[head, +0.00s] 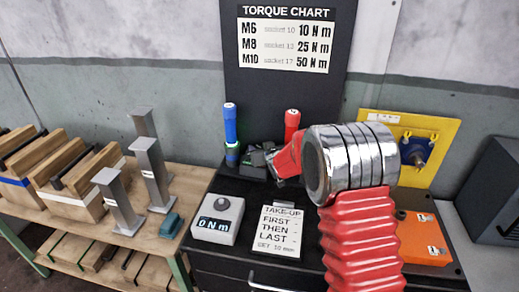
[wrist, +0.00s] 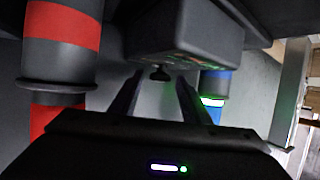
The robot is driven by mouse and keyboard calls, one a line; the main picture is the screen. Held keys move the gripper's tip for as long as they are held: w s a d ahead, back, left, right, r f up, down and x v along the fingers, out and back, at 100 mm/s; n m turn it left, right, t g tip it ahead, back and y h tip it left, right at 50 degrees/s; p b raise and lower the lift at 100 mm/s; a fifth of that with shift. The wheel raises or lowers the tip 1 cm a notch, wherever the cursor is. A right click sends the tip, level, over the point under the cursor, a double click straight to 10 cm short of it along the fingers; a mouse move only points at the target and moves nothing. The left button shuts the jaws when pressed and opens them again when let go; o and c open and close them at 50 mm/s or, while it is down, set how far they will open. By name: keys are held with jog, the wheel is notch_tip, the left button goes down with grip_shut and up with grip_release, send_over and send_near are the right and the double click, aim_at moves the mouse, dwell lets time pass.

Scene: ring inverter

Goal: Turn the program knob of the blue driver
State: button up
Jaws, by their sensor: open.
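The blue driver (head: 230,130) stands upright at the back left of the black bench top, with a green-lit ring low on it. It also shows at the right in the wrist view (wrist: 214,84). My gripper (head: 257,158) is between the blue driver and the red driver (head: 291,122), partly hidden by my red arm. In the wrist view my gripper (wrist: 159,78) is open, its two fingers apart.
A grey box (head: 217,218) with a round knob reads "0 Nm" at the front left. A take-up card (head: 281,232) stands beside it. The red driver (wrist: 62,55) is close at the left in the wrist view. A torque chart (head: 287,44) is behind; an orange box (head: 420,240) is at right.

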jog(key=shift+c, duration=0.3)
jog(key=c, duration=0.9)
jog(key=shift+s+a+m+t+h, duration=0.15)
jog(key=shift+a+m+h, duration=0.15)
jog(key=shift+m+h, duration=1)
jog(key=shift+w+a+m+t+h, duration=0.15)
jog(key=shift+a+m+h, duration=0.1)
jog(key=shift+m+h, duration=1.05)
jog(key=shift+c, duration=0.2)
jog(key=shift+a+m+g+h, duration=0.2)
jog(key=shift+m+h, duration=0.5)
jog(key=shift+h, duration=0.35)
jog(key=shift+a+m+g+h, duration=0.1)
jog(key=shift+m+g+h, duration=0.1)
jog(key=shift+m+h, duration=0.7)
jog(key=o, duration=1)
jog(key=v, duration=1.3)
jog(key=shift+s+a+r, duration=0.15)
jog(key=shift+s+a, duration=0.05)
jog(key=shift+s, duration=0.05)
